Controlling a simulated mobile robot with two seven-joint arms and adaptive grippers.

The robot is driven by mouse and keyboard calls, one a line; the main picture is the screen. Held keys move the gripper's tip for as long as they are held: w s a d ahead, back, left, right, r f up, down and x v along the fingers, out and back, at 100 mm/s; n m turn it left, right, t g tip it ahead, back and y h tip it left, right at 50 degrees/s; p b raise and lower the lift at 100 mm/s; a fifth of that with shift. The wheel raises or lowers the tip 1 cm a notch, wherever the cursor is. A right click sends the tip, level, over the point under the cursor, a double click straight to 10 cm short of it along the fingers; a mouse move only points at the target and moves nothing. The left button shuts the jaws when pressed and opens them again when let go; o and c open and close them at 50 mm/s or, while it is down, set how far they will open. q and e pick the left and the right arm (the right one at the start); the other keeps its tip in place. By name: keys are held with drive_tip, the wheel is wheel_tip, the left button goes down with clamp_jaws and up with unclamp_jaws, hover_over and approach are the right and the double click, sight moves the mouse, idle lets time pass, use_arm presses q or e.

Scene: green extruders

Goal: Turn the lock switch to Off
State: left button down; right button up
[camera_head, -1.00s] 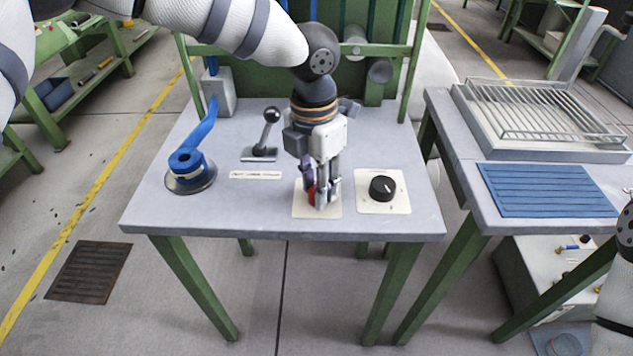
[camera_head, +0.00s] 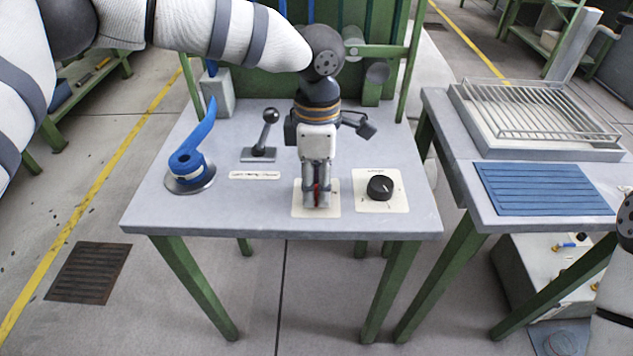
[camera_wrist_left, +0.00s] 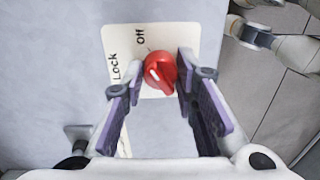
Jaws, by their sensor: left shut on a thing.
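The lock switch is a red round knob (camera_wrist_left: 160,72) on a cream plate (camera_wrist_left: 125,42) with the printed words "Lock" to its left and "Off" above it. A white mark shows on the knob's left side. My left gripper (camera_wrist_left: 162,70) is shut on the knob, its purple-padded fingers on either side of it. In the head view my left gripper (camera_head: 317,203) points down over the plate (camera_head: 333,210). Only a sliver of the red knob (camera_head: 317,190) shows between the fingers there. My right gripper is not in view.
A black dial (camera_head: 380,187) on its own plate is right of the switch. A lever with a ball top (camera_head: 270,116) and a blue-handled device (camera_head: 187,160) stand to the left on the grey table (camera_head: 260,215). A wire rack (camera_head: 540,108) and blue mat (camera_head: 548,190) are on the right table.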

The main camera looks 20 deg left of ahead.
use_arm(q)
drive_tip(key=shift+m, duration=0.4)
drive_tip(key=c, duration=1.3)
unclamp_jaws()
drive_tip(key=r, duration=1.2)
drive_tip(key=shift+w, duration=0.25)
drive_tip(key=shift+f, duration=0.1)
